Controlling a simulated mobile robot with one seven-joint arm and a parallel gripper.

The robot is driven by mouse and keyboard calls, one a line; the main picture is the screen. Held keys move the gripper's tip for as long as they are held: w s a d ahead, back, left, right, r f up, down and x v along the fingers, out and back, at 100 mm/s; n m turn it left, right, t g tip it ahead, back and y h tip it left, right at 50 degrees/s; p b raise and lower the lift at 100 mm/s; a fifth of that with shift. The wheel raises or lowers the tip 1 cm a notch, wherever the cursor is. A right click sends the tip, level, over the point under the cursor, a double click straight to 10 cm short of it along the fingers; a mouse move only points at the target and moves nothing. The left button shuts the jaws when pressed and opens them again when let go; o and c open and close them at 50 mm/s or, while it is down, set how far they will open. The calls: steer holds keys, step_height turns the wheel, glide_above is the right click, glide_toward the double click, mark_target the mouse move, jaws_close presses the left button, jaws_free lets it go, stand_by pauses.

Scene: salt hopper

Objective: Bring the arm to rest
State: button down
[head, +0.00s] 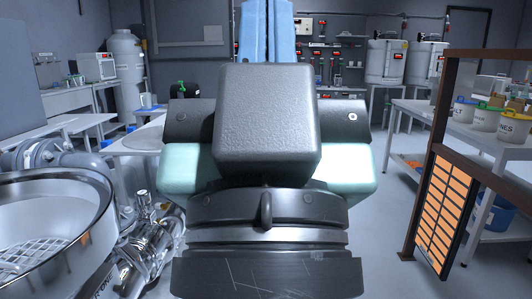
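My own arm fills the middle of the head view. A dark grey block with pale green parts on both sides stands close to the camera, above dark bands. No gripper fingertips can be made out, so I cannot see whether the gripper holds anything. A round steel hopper (100,208) with a grate inside stands at the lower left. My arm hides what lies straight behind it.
Steel pipework (150,235) stands beside the hopper. A brown-framed barrier with an orange panel (444,215) stands at the right. A table (480,135) behind it holds several labelled buckets. White tanks (386,60) stand at the back. Grey floor shows between arm and barrier.

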step_height(320, 180, up, 30)
steer(key=p, duration=2.7)
steer(key=shift+p, duration=0.4)
